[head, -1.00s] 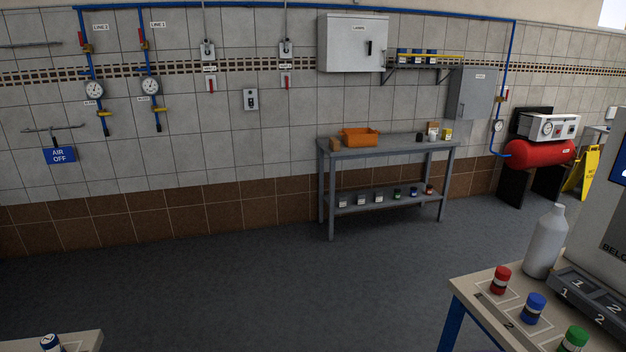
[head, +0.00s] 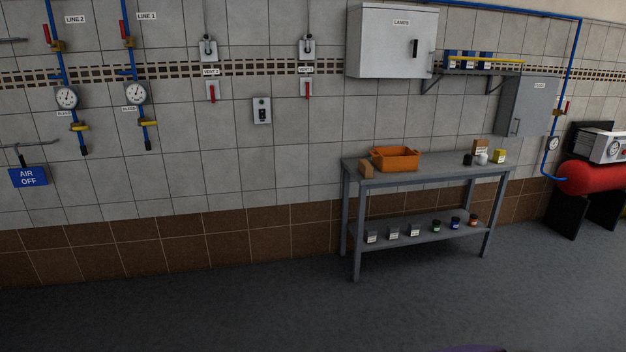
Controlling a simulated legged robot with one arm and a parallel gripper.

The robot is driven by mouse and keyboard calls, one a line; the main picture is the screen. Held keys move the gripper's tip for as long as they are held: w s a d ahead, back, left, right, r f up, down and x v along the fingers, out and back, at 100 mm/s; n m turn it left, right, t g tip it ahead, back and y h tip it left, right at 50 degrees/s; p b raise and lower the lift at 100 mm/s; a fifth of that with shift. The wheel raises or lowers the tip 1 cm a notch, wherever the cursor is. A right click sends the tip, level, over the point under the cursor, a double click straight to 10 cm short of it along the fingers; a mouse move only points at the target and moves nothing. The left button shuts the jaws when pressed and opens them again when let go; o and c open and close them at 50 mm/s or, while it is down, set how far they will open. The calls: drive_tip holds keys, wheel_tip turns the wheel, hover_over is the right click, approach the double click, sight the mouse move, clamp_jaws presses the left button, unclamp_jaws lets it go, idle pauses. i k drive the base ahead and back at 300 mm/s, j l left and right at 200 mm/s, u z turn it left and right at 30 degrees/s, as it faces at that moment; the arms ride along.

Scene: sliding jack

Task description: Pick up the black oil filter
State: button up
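A small black cylinder (head: 468,159), which may be the black oil filter, stands on the top of the grey workbench (head: 430,172) toward its right end. It is small in view and I cannot read any label on it. A white round item (head: 482,159) stands just right of it, with a brown box (head: 481,146) behind and a yellow box (head: 499,156) farther right. My gripper is not in view.
An orange bin (head: 396,159) and a brown block (head: 366,169) sit on the bench's left part. Several small containers stand on its lower shelf (head: 425,235). A red tank (head: 595,178) stands at the right. The grey floor (head: 230,310) before the bench is clear.

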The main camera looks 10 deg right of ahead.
sight(468, 159)
drive_tip(key=i+l+z, duration=0.15)
drive_tip(key=i+z, duration=0.25)
drive_tip(key=i, duration=0.25)
drive_tip(key=i+z, duration=0.45)
drive_tip(key=i, duration=0.2)
drive_tip(key=i+j+z, duration=0.25)
drive_tip(key=i+z, duration=0.15)
drive_tip(key=i, duration=0.2)
drive_tip(key=i+l+z, duration=0.1)
drive_tip(key=i, duration=1.35)
